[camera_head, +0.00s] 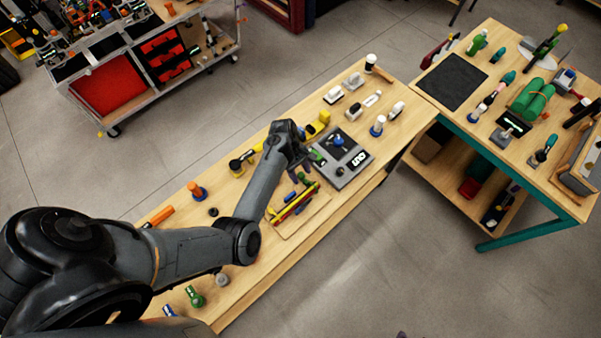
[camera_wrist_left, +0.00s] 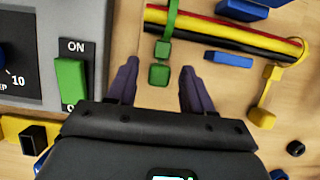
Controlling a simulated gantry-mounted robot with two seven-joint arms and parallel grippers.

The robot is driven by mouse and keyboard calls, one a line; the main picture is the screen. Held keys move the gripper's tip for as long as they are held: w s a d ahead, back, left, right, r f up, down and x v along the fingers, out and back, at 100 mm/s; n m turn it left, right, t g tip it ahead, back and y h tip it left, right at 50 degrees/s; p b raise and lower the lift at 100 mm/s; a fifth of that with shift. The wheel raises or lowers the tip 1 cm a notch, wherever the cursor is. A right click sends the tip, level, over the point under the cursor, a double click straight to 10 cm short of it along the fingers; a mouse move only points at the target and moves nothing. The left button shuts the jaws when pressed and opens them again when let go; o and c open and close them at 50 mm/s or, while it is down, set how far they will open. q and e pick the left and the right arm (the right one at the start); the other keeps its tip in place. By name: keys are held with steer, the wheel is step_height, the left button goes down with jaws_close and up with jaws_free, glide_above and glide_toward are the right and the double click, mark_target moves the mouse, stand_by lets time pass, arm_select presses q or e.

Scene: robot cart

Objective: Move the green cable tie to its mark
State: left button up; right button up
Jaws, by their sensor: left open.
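The green cable tie (camera_wrist_left: 160,74) shows in the left wrist view as a thin strap with two small green blocks at its near end. Its strap crosses a bundle of red, yellow and black cables (camera_wrist_left: 222,34), which also shows in the head view (camera_head: 293,203). My left gripper (camera_wrist_left: 160,90) is open, its two dark fingers on either side of the nearest green block. I cannot tell whether they touch it. In the head view the left gripper (camera_head: 304,168) is over the bench beside the bundle, and the arm hides part of it. I cannot make out a mark. My right gripper is not in view.
A grey control box (camera_head: 342,157) with a green ON switch (camera_wrist_left: 71,80) stands close beside the gripper. A blue tie (camera_wrist_left: 228,58) and a yellow tie (camera_wrist_left: 266,98) lie near the bundle. Several small tools stand along the bench (camera_head: 240,290). A second bench (camera_head: 490,40) is at right.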

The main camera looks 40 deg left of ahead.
arm_select(q)
steer(key=shift+d+f, duration=0.1)
steer(key=shift+f, duration=0.15)
steer(key=shift+c, duration=0.3)
jaws_close()
steer(key=shift+w+a, duration=0.2)
steer(key=shift+a, duration=1.75)
steer(key=shift+o, duration=0.3)
jaws_free()
steer(key=shift+r, duration=0.1)
steer(key=v, duration=1)
steer(key=shift+r+p, duration=0.3)
steer(key=shift+p, duration=0.1)
